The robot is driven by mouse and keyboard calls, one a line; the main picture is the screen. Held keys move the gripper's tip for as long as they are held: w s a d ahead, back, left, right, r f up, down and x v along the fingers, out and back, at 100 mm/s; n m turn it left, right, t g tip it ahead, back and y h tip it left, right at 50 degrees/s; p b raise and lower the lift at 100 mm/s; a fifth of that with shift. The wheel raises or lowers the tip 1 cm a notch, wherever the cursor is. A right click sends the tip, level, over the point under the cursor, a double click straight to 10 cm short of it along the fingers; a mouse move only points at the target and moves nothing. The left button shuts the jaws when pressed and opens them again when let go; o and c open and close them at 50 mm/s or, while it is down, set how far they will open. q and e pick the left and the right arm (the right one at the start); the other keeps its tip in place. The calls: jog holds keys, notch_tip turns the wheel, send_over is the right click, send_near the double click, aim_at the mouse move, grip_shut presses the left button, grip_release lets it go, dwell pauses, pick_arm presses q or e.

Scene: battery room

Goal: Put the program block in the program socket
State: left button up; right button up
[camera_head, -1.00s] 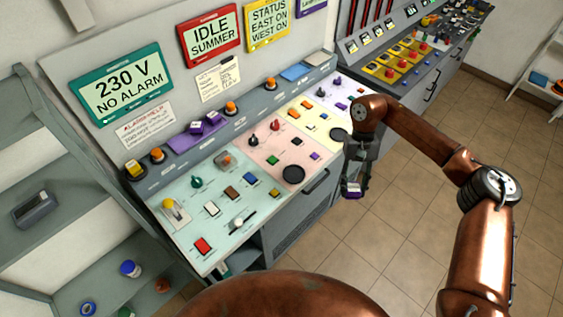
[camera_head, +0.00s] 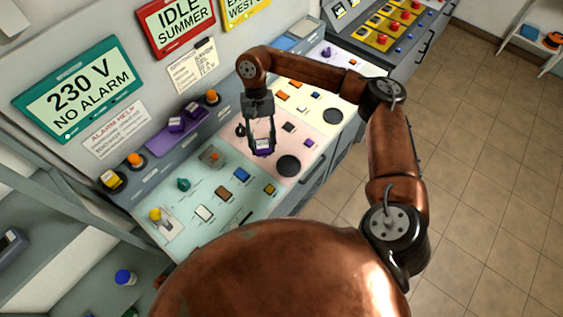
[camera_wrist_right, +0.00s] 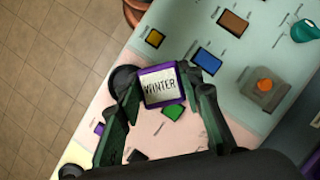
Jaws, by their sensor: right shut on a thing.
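My right gripper (camera_head: 262,145) is shut on a purple-edged block (camera_head: 262,153) with a white face. In the right wrist view the block (camera_wrist_right: 161,86) reads "WINTER" and sits between the two fingertips of my gripper (camera_wrist_right: 162,83). In the head view it is over the pink panel, left of a round black disc; its exact height is hard to tell. Two other purple blocks (camera_head: 183,118) rest on a purple strip (camera_head: 160,143) on the console's back ledge. I cannot tell which place is the program socket. My left gripper is out of view.
The console's pale green panel (camera_head: 185,218) carries switches and a yellow-topped lever (camera_head: 156,215). The pink panel has a round black disc (camera_head: 288,165) and small buttons. Orange buttons (camera_head: 212,97) stand on the ledge. Tiled floor (camera_head: 490,160) lies clear at right.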

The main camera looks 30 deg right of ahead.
jog(key=s+a+r+m+t, duration=0.15)
jog(key=s+m+t, duration=0.35)
jog(key=m, duration=0.9)
jog(key=s+a+m+t, duration=0.3)
jog(key=s+m, duration=0.3)
jog(key=m, duration=0.7)
jog(key=shift+m, duration=0.3)
jog(key=w+d+f, duration=0.2)
jog(key=d, duration=0.1)
jog(key=w+d+f, duration=0.2)
jog(key=d+f, duration=0.1)
jog(key=d, duration=0.1)
jog(key=w+d+f, duration=0.2)
jog(key=d+f, duration=0.1)
jog(key=d, duration=0.1)
jog(key=shift+w+d+f, duration=0.15)
jog(key=shift+w, duration=0.15)
jog(key=shift+w+d+f+p, duration=0.35)
jog(key=shift+d+f, duration=0.1)
jog(key=shift+f, duration=1.85)
